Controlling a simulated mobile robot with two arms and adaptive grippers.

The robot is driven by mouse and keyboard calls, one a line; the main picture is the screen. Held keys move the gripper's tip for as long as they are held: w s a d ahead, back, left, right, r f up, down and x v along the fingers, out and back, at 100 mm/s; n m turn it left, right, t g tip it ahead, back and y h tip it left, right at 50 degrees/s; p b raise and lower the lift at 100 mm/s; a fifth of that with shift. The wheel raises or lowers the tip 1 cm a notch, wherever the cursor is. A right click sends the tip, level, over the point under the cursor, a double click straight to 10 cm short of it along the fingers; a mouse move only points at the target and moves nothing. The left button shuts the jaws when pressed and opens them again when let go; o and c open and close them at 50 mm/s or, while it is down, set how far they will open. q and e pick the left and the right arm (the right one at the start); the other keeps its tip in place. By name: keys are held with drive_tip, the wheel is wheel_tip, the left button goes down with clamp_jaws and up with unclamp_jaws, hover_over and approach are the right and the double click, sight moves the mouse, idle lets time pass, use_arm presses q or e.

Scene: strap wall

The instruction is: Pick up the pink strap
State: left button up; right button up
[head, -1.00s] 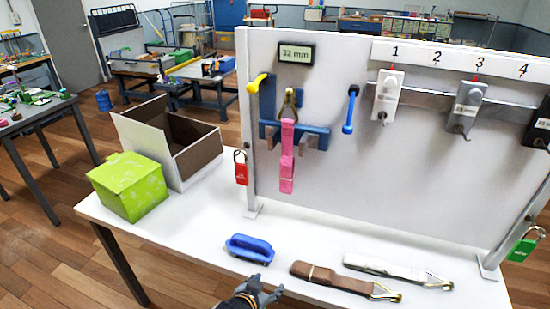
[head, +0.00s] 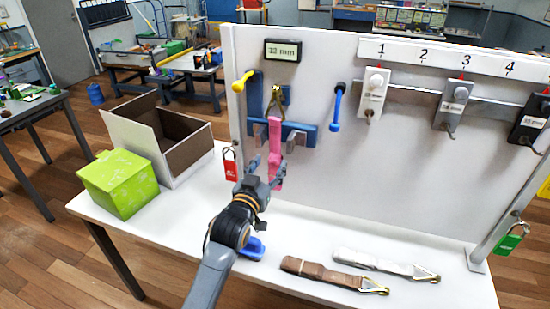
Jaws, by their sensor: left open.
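The pink strap (head: 274,140) hangs by its brass hook from a blue bracket (head: 294,131) on the white upright panel. Its lower end is close to my left gripper (head: 265,176). My left gripper is open, with its fingers up at the lower part of the strap. I cannot tell whether the fingers touch it. My left arm comes up from the bottom of the head view. My right gripper is out of view.
A brown strap (head: 322,272) and a white strap (head: 372,262) lie on the white table. A blue handle (head: 254,250) is partly hidden behind my arm. A green box (head: 120,183) and an open carton (head: 163,145) stand left. A red padlock (head: 230,168) hangs on the panel's post.

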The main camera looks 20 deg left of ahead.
sight(274, 157)
use_arm(q)
drive_tip(key=shift+w+r+p, duration=0.15)
drive_tip(key=shift+w+p, duration=0.25)
drive_tip(key=shift+w, duration=0.15)
drive_tip(key=w+p, duration=0.1)
drive_tip(key=w, duration=0.2)
drive_tip(key=shift+w, duration=0.2)
drive_tip(key=shift+w+d+f, duration=0.1)
drive_tip(key=shift+w+f, duration=0.1)
drive_tip(key=shift+w, duration=0.25)
clamp_jaws()
